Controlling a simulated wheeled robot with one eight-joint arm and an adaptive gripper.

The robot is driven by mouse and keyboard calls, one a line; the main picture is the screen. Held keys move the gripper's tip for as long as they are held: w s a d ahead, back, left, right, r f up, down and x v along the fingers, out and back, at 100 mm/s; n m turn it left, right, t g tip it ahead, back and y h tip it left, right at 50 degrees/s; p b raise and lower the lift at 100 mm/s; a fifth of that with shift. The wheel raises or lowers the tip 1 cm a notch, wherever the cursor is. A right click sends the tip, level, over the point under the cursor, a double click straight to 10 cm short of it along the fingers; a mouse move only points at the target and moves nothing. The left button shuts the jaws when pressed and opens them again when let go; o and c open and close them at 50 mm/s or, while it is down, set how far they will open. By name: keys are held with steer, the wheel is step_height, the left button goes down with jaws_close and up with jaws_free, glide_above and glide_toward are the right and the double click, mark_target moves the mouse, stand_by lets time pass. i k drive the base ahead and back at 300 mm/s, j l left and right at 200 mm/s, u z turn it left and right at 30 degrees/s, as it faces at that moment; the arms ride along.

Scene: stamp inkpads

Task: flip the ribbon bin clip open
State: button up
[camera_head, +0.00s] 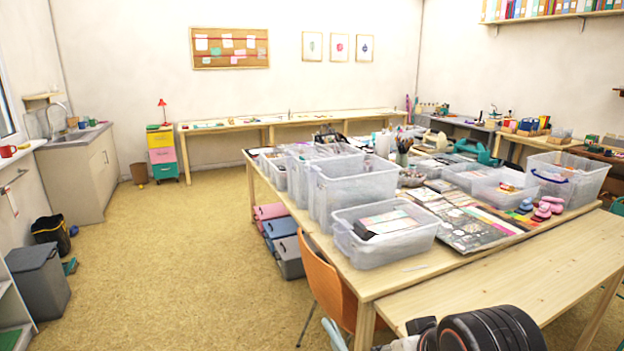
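Several clear plastic bins stand on the large wooden table. An open bin (385,240) near the front left corner holds flat dark and coloured items. Taller bins (352,188) stand behind it. Another clear bin (568,180) stands at the right edge, with a dark blue handle or clip (550,177) on its front side. I cannot tell which one is the ribbon bin, and no ribbon or clip is clearly legible. Black rounded parts of my arm show at the bottom right, over the near table. My gripper's fingers are not seen.
A bare wooden table (520,275) adjoins the front of the large table. Papers and cards (465,225), pink stamp-like items (546,207) and a cup of brushes (403,150) crowd the large table. An orange chair (328,285) stands at its left side.

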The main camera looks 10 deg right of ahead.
mark_target(313, 170)
steer(key=i+j, duration=0.1)
steer(key=j, duration=0.45)
steer(key=i+j, duration=0.1)
steer(key=j, duration=0.45)
steer(key=i+j+u, duration=0.1)
steer(key=i+j, duration=0.25)
steer(key=j, duration=0.15)
steer(key=i+j, duration=0.4)
steer(key=i+l+u, duration=0.15)
steer(key=i+l, duration=0.6)
